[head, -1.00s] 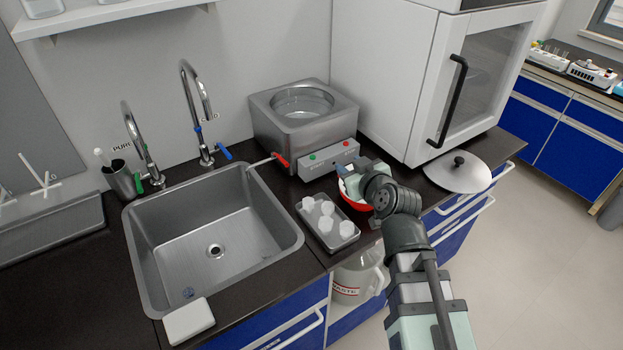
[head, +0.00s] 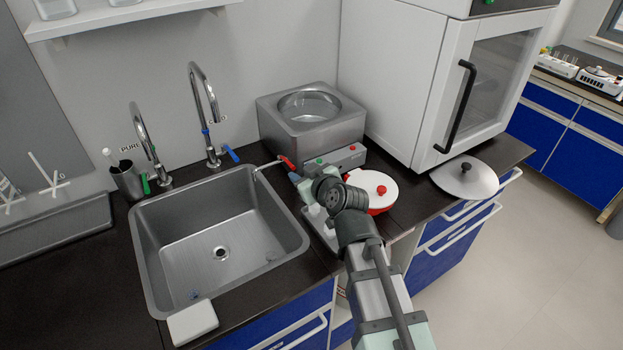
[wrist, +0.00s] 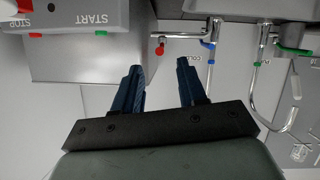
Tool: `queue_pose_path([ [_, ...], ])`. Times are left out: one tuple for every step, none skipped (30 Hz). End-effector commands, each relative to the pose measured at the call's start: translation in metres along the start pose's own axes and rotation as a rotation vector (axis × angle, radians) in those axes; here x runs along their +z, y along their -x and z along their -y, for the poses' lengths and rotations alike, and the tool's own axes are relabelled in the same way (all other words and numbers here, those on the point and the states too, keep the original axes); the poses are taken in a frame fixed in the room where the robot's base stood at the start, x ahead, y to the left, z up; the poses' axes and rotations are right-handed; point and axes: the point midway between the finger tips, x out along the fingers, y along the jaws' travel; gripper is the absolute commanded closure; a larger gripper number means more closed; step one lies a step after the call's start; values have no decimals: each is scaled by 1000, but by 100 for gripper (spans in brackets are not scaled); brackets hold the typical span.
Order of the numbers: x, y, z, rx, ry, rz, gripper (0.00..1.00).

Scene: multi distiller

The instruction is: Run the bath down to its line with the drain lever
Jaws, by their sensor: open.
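The bath (head: 312,118) is a square steel tank with a round opening and clear liquid inside. I cannot make out its line. The drain lever (head: 287,162) has a red handle on a thin spout at the tank's lower left, pointing toward the sink. My gripper (head: 297,179) is open and empty just in front of the lever, apart from it. In the wrist view, the two dark blue fingers of my gripper (wrist: 160,66) are spread, and the red lever (wrist: 160,49) shows beyond the tips, between them.
The control box (head: 340,160) with green and red buttons stands in front of the bath. A red pan with a white lid (head: 372,187) is right of my wrist. A tray (head: 318,228) is partly hidden under my arm. The steel sink (head: 215,235) and two taps are left.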

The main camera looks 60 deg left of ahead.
Motion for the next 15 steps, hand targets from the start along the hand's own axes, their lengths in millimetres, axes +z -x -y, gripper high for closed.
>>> queue_pose_path([
  [-1, -12, -1, -1, 0, 0, 59],
  [-1, -16, -1, -1, 0, 0, 59],
  [-1, -22, -1, 0, 0, 0, 59],
  [-1, -27, -1, -1, 0, 0, 59],
  [-1, -31, -1, -1, 0, 1, 59],
  [0, -36, 0, -1, 0, 1, 59],
  [0, -40, -1, -1, 0, 1, 59],
  [-1, -43, -1, 0, 0, 0, 59],
  [-1, -47, -1, 0, 0, 0, 59],
  [-1, -50, -1, 1, 0, 0, 59],
  [-1, -52, -1, 1, 0, -1, 59],
  [-1, -55, -1, 1, 0, -1, 59],
  [-1, -57, -1, 1, 0, -1, 59],
  [0, -59, -1, 1, 0, -1, 59],
  [0, -60, -1, 1, 0, -1, 59],
])
